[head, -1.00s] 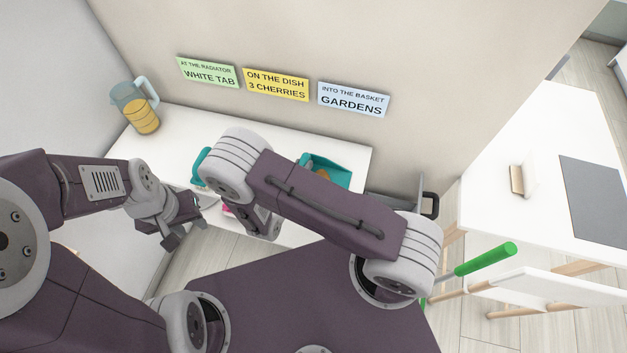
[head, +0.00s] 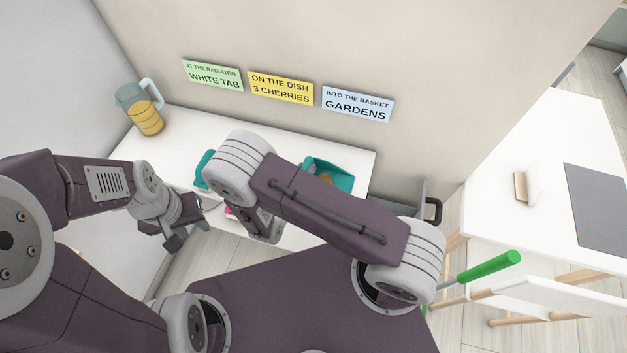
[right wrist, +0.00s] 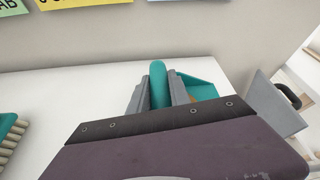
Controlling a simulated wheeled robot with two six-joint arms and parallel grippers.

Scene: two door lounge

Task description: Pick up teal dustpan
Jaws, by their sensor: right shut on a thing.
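The teal dustpan (head: 343,180) lies on the white table, partly hidden behind my right arm in the head view. Something orange-brown shows in its pan. In the right wrist view, the dustpan (right wrist: 192,79) has its rounded handle pointing up between the grey fingers of my right gripper (right wrist: 159,92), which is shut on it. In the head view, my right arm hides this grip. My left gripper (head: 187,238) hangs low, in front of the table's left part, with its fingers apart and nothing between them.
A jug (head: 144,110) with yellow-orange contents stands at the table's back left. Another teal item (head: 203,165) lies left of my right arm. Three signs hang on the wall. A grey metal container (head: 425,192) is right of the table. A green-handled thing (head: 490,266) is near the right-hand table.

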